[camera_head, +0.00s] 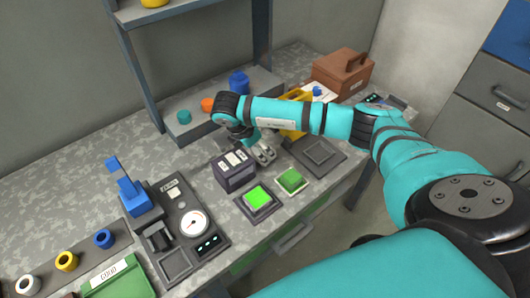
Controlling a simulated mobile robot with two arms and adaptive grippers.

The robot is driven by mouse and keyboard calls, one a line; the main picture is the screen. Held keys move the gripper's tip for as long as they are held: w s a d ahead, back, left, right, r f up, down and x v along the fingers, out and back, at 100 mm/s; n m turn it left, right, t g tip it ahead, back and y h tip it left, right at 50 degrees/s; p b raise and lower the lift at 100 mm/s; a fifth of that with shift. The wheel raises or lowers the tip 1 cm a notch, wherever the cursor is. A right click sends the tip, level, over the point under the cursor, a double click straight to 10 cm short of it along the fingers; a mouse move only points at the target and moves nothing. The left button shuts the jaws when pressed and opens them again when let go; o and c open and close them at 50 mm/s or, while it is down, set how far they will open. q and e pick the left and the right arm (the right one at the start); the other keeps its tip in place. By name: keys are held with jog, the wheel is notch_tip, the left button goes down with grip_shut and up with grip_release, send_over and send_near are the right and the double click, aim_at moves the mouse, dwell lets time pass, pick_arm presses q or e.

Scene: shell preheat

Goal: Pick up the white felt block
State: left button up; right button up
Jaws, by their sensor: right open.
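My right gripper (264,154) is open above the bench, just right of a dark box (236,178). The arm reaches in from the right, and its wrist hides part of the bench behind. Small white patches (234,159) show on top of the dark box; I cannot tell whether one is the white felt block or a label. A small pale piece (174,193) also lies on the gauge fixture to the left. Nothing is clearly held in the right gripper. My left gripper is not in view.
A bright green pad (258,197) and a green block (291,180) sit before the gripper. The gauge fixture (193,223) and blue clamp (127,187) stand left. A brown toolbox (341,75) and shelf post (138,75) stand behind. An empty dark tray (319,153) lies right.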

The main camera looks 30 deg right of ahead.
aim_at(265, 155)
jog(key=x, duration=0.2)
jog(key=shift+s+d+f, duration=0.1)
jog(key=shift+d+f, duration=0.05)
jog(key=shift+f, duration=0.1)
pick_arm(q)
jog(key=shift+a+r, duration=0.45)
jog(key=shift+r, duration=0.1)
pick_arm(e)
jog(key=shift+d+f, duration=0.15)
jog(key=shift+f, duration=0.3)
